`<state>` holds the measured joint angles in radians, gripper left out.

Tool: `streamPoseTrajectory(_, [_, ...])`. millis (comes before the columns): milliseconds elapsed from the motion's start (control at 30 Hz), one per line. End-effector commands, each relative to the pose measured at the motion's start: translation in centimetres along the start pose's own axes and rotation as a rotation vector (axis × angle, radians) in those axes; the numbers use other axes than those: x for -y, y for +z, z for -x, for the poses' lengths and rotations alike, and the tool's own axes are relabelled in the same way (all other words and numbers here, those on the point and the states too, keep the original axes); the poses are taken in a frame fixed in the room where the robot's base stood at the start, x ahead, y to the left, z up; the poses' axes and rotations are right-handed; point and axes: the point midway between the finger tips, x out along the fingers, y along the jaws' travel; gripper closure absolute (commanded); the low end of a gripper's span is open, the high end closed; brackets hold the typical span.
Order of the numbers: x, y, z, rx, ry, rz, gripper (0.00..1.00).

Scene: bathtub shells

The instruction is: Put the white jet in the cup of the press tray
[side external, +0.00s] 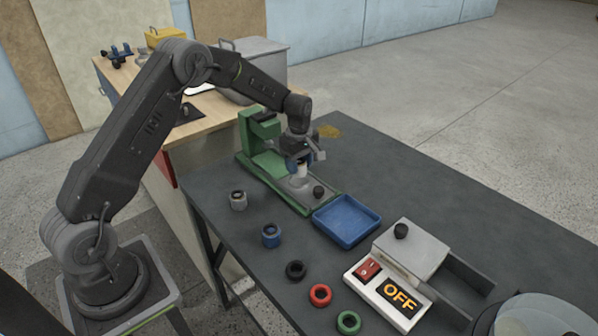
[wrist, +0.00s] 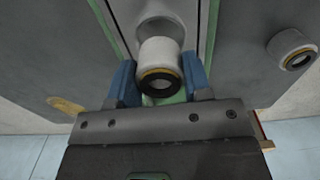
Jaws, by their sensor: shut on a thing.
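The white jet (wrist: 160,58), with a yellow ring and a dark opening, sits between the blue fingers of my gripper (wrist: 160,80) in the wrist view. In the side view my gripper (side external: 300,160) is shut on the white jet (side external: 301,170) and points down over the tray of the green press (side external: 262,160). The pale round cup (side external: 299,184) is directly below the jet; part of the cup (wrist: 156,30) shows behind the jet in the wrist view. I cannot tell whether the jet's lower end touches the cup.
A small black knob (side external: 319,192) stands beside the cup. A blue tray (side external: 346,221) lies to the right. A switch box (side external: 388,300) reads OFF.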

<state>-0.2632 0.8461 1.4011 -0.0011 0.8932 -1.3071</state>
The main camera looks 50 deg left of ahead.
Motion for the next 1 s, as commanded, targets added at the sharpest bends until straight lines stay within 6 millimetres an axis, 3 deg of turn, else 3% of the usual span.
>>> streamPoseTrajectory(200, [0.0,0.0,-2.9,0.001,-0.001,0.0,0.79])
streamPoseTrajectory(567, [0.0,0.0,-3.2,0.001,-0.001,0.0,0.79])
streamPoseTrajectory(600, [0.0,0.0,-3.2,0.001,-0.001,0.0,0.53])
streamPoseTrajectory(833, [0.0,0.0,-3.2,0.0,0.0,0.0,0.31])
streamPoseTrajectory(1000, [0.0,0.0,-3.2,0.0,0.0,0.0,0.29])
